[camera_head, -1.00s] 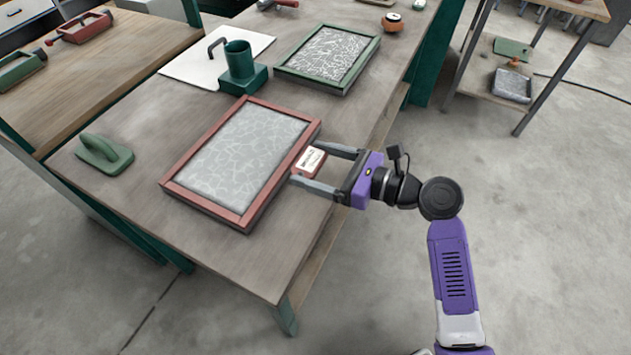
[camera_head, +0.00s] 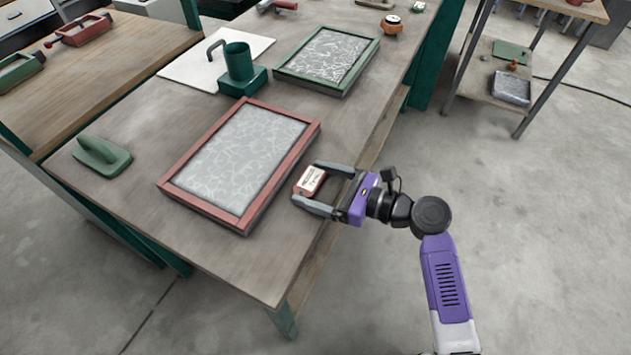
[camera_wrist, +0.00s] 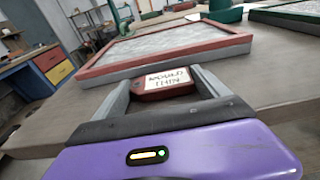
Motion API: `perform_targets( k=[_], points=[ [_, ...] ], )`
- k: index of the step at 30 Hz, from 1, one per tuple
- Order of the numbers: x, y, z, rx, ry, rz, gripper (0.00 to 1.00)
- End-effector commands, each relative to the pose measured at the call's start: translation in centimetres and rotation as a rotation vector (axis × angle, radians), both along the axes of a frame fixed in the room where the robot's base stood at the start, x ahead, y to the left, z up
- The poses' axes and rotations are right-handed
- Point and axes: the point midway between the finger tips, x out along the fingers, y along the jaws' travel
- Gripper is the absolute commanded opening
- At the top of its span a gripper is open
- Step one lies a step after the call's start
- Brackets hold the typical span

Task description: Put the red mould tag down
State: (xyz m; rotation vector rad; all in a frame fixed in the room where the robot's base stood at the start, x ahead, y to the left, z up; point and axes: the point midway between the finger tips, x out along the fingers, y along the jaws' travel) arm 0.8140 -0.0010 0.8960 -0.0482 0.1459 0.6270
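The red mould tag (camera_head: 309,182), with a white lettered label on top, sits between the fingertips of my gripper (camera_head: 306,183). In the wrist view the tag (camera_wrist: 163,82) shows between the two grey fingers, in front of the red-framed mould. My gripper is low at the right edge of the grey-brown table (camera_head: 210,245), just beside the red-framed mould (camera_head: 243,218). I cannot tell whether the tag's underside touches the table.
A green-framed mould (camera_head: 300,84), a green cup on a block (camera_head: 239,70) and a white board (camera_head: 190,70) stand farther back. A green hand tool (camera_head: 103,156) lies at the left. The table front is clear. A shelf stand (camera_head: 470,85) is at the right.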

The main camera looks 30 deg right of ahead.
Motion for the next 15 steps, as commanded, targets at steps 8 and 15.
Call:
perform_targets(
  k=[8, 15],
  points=[
    [0.0, 0.0, 0.1, 0.0, 0.0, 0.0, 1.0],
    [-1.2, -1.0, 0.5, 0.001, 0.002, -0.003, 1.0]
  ],
)
